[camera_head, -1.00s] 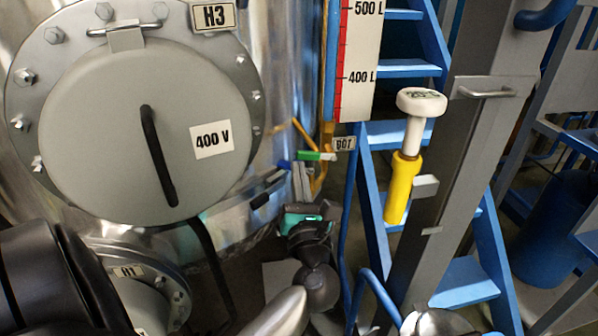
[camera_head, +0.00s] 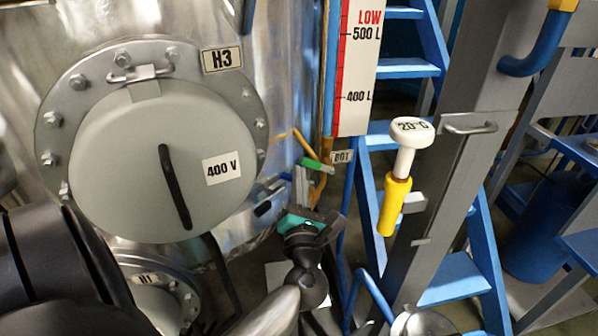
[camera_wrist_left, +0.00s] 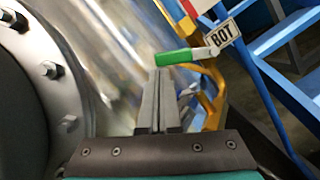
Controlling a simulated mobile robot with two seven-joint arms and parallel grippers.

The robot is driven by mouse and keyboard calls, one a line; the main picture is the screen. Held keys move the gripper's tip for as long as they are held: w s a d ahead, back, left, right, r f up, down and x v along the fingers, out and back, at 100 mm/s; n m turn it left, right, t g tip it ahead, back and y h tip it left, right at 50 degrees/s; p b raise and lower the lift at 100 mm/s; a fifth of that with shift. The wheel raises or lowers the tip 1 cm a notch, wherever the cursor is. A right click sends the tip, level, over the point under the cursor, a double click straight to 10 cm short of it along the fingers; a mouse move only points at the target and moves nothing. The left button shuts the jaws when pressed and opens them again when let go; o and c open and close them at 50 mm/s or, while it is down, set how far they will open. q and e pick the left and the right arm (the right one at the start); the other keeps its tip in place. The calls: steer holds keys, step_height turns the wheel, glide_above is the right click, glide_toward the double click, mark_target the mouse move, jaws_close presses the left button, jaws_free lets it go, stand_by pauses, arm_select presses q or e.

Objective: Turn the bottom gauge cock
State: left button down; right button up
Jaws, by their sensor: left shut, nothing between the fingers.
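The bottom gauge cock has a green handle (camera_head: 317,165) beside the tag marked BOT (camera_head: 343,157), at the foot of the level gauge. In the left wrist view the green handle (camera_wrist_left: 184,57) points left from the BOT tag (camera_wrist_left: 223,35), over a yellow pipe. My left gripper (camera_head: 301,172) is shut and empty, its fingers pointing up towards the handle. In the wrist view its fingertips (camera_wrist_left: 159,78) are just below the handle's free end; I cannot tell whether they touch. My right gripper is not in view.
The steel tank with a round grey hatch (camera_head: 150,160) fills the left. The gauge scale (camera_head: 356,70) rises above the cock. Blue stairs (camera_head: 405,130), a grey post (camera_head: 440,190) and a white-topped yellow thermometer (camera_head: 395,205) stand to the right.

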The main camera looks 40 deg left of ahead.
arm_select(q)
steer(key=w+d+r+m+h+p, duration=0.2)
steer(key=r+m+p, duration=0.3)
steer(key=m+p, duration=0.6)
steer(key=shift+w+d+r+m+h+p, duration=0.15)
steer(key=shift+w+r+m+h+p, duration=0.3)
steer(key=shift+p, duration=3.4)
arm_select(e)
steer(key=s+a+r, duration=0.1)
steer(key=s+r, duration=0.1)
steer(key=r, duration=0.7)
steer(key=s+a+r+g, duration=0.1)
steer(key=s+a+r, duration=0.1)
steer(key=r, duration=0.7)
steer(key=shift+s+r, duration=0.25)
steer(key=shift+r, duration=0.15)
arm_select(q)
steer(key=shift+f, duration=0.2)
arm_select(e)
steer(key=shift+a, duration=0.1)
arm_select(q)
steer(key=shift+d+f, duration=0.1)
